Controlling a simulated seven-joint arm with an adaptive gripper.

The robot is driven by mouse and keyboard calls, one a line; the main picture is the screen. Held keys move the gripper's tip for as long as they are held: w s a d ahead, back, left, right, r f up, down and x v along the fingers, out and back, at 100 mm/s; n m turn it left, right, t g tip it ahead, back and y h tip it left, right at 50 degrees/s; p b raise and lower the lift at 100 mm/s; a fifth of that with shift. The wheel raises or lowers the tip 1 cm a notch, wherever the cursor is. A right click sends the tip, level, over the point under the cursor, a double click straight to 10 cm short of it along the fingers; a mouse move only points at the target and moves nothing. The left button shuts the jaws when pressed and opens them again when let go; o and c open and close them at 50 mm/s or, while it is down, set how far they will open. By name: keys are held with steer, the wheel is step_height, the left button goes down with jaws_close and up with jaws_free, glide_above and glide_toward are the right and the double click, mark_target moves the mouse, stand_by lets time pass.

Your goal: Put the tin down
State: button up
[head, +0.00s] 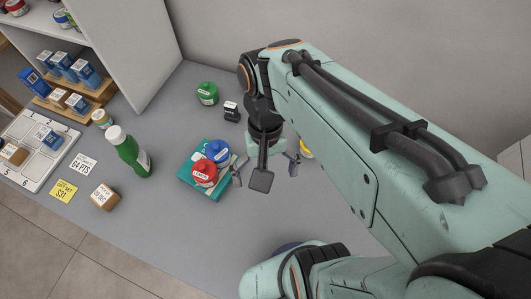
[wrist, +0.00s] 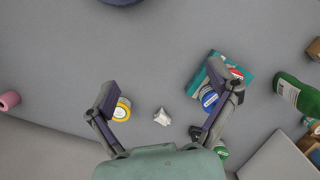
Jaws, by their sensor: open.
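Several lidded tins are in view, and I cannot tell which one the task means. A red tin (head: 204,173) and a blue tin (head: 218,151) stand on a teal book or box (head: 187,178). A green tin (head: 207,93) stands on the counter behind them. A yellow-rimmed tin (wrist: 122,108) is by my gripper's left finger in the wrist view; in the head view my arm mostly hides it. My gripper (wrist: 168,97) is open, with nothing held between its fingers. In the head view my gripper (head: 265,174) is just right of the teal book.
A small white object (wrist: 161,117) lies between the fingers in the wrist view. A green bottle (head: 128,153) stands left of the book, and a small black box (head: 231,112) stands behind. A brown box (head: 104,197) and a numbered tray (head: 37,171) are farther left. The front counter is clear.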

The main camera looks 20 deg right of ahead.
steer(key=s+n, duration=0.1)
steer(key=s+r+n+t, duration=0.1)
steer(key=s, duration=0.1)
steer(key=s+n, duration=0.1)
steer(key=shift+s+a+r+t, duration=0.15)
steer(key=shift+s+a+t, duration=0.25)
